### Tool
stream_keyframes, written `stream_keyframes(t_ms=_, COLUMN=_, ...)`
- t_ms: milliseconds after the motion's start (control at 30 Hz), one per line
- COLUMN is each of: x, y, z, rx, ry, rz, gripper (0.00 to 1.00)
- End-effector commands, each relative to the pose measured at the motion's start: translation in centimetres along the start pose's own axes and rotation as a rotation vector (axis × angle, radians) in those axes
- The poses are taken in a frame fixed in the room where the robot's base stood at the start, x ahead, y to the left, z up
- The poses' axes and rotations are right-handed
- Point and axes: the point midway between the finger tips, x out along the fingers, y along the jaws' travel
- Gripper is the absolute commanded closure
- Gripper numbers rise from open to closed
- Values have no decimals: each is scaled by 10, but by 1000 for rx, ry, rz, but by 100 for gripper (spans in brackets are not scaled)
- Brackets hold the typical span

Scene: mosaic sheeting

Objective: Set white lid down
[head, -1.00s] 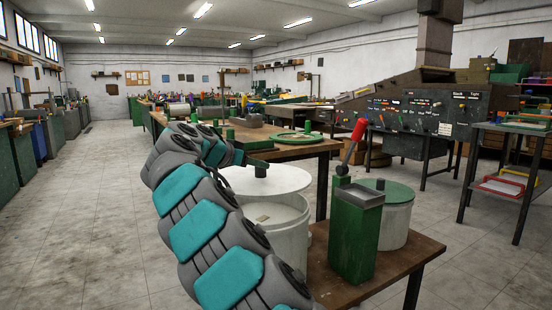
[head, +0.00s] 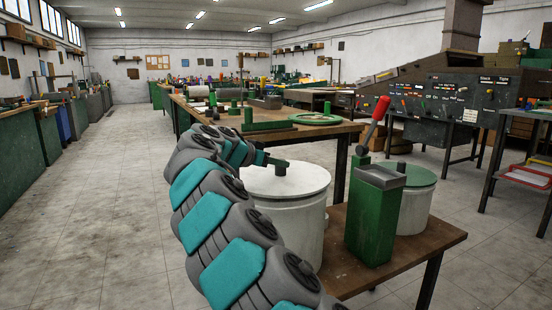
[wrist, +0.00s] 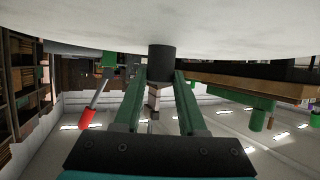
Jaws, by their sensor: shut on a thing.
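The white lid (head: 300,181) covers the top of the white bucket (head: 305,228) in the head view. It looks level and at the rim; whether it rests fully on it I cannot tell. My gripper (head: 276,163) is shut on the lid's dark knob (head: 281,170) from the left. In the wrist view the lid's pale surface (wrist: 230,30) fills the top of the picture, and the knob (wrist: 161,62) sits between the green fingers of my gripper (wrist: 161,78). The bucket's left side is hidden by my arm.
The bucket stands on a low wooden table (head: 345,270). A green box with a red-handled lever (head: 375,220) and a green-lidded white bucket (head: 413,208) stand to its right. A larger workbench (head: 342,128) lies behind. The floor at left is clear.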

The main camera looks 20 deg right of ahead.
Motion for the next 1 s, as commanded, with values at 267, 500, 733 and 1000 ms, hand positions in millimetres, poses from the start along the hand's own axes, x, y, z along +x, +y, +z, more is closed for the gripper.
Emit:
stream_keyframes(t_ms=267, x=1, y=0, z=2, rx=1, ry=1, rz=-1, gripper=100)
stream_keyframes(t_ms=500, x=1, y=0, z=3, rx=1, ry=1, rz=-1, gripper=100)
stream_keyframes(t_ms=733, x=3, y=0, z=7, rx=1, ry=1, rz=-1, gripper=100)
stream_keyframes(t_ms=1000, x=4, y=0, z=11, rx=1, ry=1, rz=-2, gripper=100)
